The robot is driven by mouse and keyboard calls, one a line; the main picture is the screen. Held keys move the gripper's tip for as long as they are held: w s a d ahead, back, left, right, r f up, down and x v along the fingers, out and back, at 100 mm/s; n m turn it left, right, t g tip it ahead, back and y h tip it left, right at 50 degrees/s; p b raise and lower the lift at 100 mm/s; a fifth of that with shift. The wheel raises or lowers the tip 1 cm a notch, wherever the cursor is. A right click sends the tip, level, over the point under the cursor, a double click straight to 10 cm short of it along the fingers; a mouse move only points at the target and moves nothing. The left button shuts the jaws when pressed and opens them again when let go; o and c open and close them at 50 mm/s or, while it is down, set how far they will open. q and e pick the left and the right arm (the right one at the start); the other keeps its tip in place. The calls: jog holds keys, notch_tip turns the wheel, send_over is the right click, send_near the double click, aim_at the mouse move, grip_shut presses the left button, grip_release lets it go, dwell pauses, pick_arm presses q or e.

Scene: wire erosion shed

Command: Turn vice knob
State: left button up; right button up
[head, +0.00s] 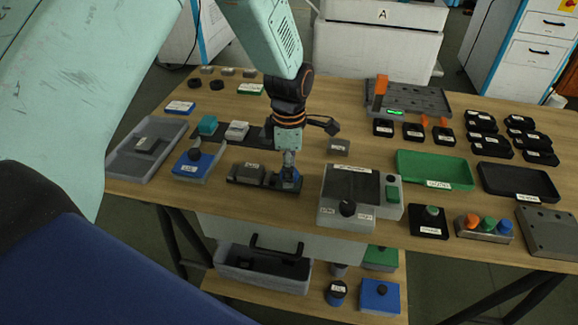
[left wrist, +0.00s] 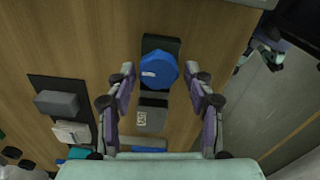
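The vice (head: 248,174) is a small dark grey block on a black base near the front edge of the table in the head view. Its blue knob (head: 289,182) is at its right end, partly hidden by my left gripper (head: 289,163), which points down over it. In the left wrist view the blue knob (left wrist: 158,70) is round with a white label and stands beyond the vice body (left wrist: 152,118). My left gripper (left wrist: 160,76) is open, one finger on each side of the knob, with visible gaps. My right gripper does not show.
A green tray (head: 434,169) and several small black boxes fill the right side.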

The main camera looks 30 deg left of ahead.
pick_arm(q)
jog(key=shift+w, duration=0.15)
jog(key=shift+c, duration=1.4)
jog(key=c, duration=0.5)
jog(key=shift+c, duration=0.2)
